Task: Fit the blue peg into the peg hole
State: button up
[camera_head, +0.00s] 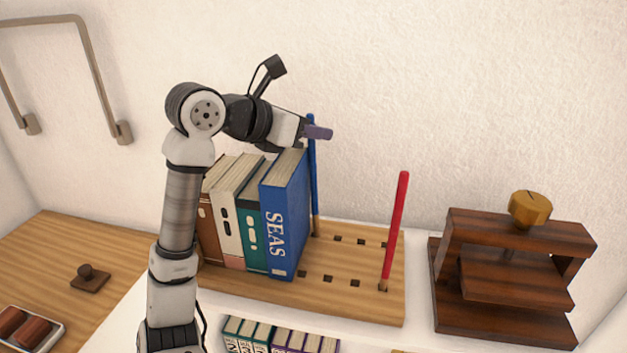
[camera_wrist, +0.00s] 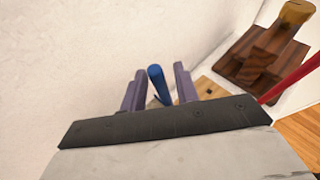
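The blue peg (camera_head: 314,190) stands nearly upright at the back of the wooden peg board (camera_head: 345,305), just right of the books. Its lower end meets the board near the back row of holes; I cannot tell whether it sits in a hole. My gripper (camera_head: 317,132) is at the peg's upper part. In the wrist view, the blue peg (camera_wrist: 158,84) stands between the two purple fingers of my gripper (camera_wrist: 159,88), with a gap on each side. The fingers are open. Small dark square holes (camera_head: 328,279) run in rows along the board.
A tall red peg (camera_head: 395,230) stands in the board's front right. Several books, including a blue one (camera_head: 285,220), stand left of the blue peg. A dark wooden press (camera_head: 515,275) with a gold knob stands right. The wall is close behind.

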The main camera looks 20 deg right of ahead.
grip_shut()
jog(key=shift+r, duration=0.1)
